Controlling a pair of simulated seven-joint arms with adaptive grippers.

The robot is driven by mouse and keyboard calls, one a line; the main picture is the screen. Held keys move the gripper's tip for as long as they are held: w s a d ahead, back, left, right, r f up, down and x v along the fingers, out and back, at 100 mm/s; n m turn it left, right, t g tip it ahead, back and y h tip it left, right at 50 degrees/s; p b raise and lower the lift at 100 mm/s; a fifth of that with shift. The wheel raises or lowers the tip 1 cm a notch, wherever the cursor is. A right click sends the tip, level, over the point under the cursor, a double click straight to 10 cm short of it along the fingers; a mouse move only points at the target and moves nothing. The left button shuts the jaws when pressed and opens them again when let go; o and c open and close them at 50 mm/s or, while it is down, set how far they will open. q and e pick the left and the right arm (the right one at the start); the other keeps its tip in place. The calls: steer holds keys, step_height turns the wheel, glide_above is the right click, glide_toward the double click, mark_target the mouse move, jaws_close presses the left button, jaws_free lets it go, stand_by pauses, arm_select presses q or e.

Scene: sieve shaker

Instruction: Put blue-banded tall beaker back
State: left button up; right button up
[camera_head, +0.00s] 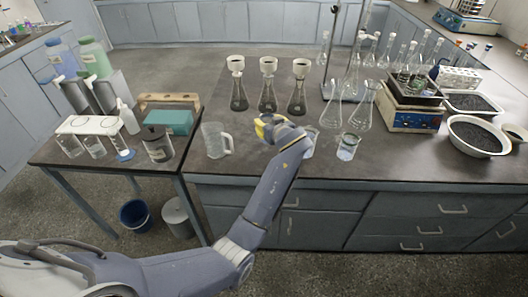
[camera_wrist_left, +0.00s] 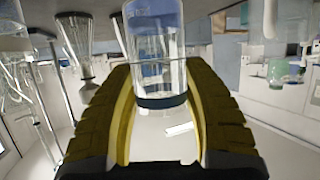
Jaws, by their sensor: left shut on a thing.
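My left gripper (camera_head: 268,128) is over the bench near its front edge. In the left wrist view its yellow-edged fingers (camera_wrist_left: 160,120) are shut on a clear glass beaker (camera_wrist_left: 155,75) with a dark blue band, the blue-banded tall beaker. In the head view the gripper mostly hides this beaker; whether it touches the bench I cannot tell. A glass jug with a handle (camera_head: 216,140) stands left of the gripper. Another small beaker (camera_head: 348,147) stands to the right, and one more glass (camera_head: 309,146) is partly hidden behind my arm. My right gripper is not in view.
The side table at left holds a white rack (camera_head: 92,125) with several beakers, a dark canister (camera_head: 157,144), a teal box (camera_head: 168,122) and bottles. Three flasks with funnels (camera_head: 268,85) stand behind the gripper. Flasks, a scale (camera_head: 410,118) and bowls (camera_head: 478,136) fill the right.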

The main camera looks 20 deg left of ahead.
arm_select(q)
steer(key=shift+a+f, duration=0.1)
steer(key=shift+f, duration=3.85)
steer(key=shift+f, duration=0.1)
steer(key=o, duration=1.3)
steer(key=shift+c, duration=0.2)
steer(key=shift+v, duration=2.75)
